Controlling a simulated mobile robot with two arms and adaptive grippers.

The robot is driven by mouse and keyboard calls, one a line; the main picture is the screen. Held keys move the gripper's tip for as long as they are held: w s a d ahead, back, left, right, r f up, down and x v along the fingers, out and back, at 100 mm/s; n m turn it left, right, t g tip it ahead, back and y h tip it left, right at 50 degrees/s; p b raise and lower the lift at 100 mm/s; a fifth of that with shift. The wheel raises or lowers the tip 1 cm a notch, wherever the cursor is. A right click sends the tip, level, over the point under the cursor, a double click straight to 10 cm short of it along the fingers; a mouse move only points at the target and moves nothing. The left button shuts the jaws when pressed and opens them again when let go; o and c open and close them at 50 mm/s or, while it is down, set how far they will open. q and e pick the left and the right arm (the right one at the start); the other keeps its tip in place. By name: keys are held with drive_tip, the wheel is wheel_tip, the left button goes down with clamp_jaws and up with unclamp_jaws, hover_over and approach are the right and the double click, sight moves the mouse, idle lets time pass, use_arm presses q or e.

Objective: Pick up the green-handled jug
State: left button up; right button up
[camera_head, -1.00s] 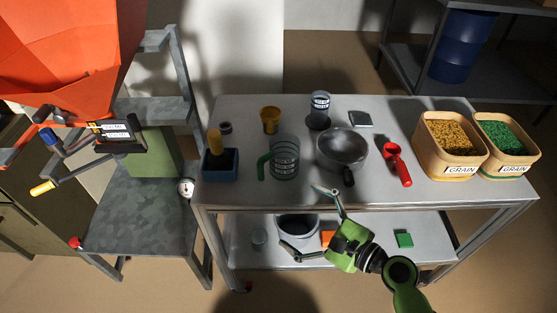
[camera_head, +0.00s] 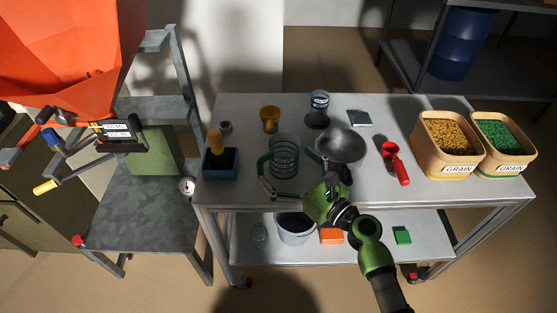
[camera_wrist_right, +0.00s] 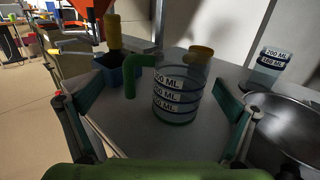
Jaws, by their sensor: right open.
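The green-handled jug (camera_head: 284,158) is a clear, ringed measuring jug standing upright near the front of the grey table. Its green handle (camera_wrist_right: 131,83) points left, and its volume labels show in the right wrist view (camera_wrist_right: 178,96). My right gripper (camera_head: 290,168) is open at the table's front edge, low and close to the jug. In the right wrist view its fingers (camera_wrist_right: 158,88) stand wide apart, with the jug and handle ahead between them. I see no contact. My left gripper is not in view.
A metal bowl (camera_head: 340,144) stands close on the right, beside my right finger. A blue box (camera_head: 220,164) is left of the jug, a yellow cup (camera_head: 270,118) behind it. A red scoop (camera_head: 397,166) and grain bins (camera_head: 446,146) lie further right.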

sight(281, 158)
drive_tip(key=x, duration=0.4)
drive_tip(key=shift+w+f, duration=0.1)
drive_tip(key=shift+w, duration=0.25)
drive_tip(key=shift+w+a, duration=0.15)
drive_tip(key=shift+w, duration=0.05)
drive_tip(key=c, duration=1)
drive_tip(key=shift+c, duration=0.2)
wheel_tip(281, 158, up, 10)
drive_tip(key=p, duration=0.4)
drive_tip(key=shift+p, duration=0.3)
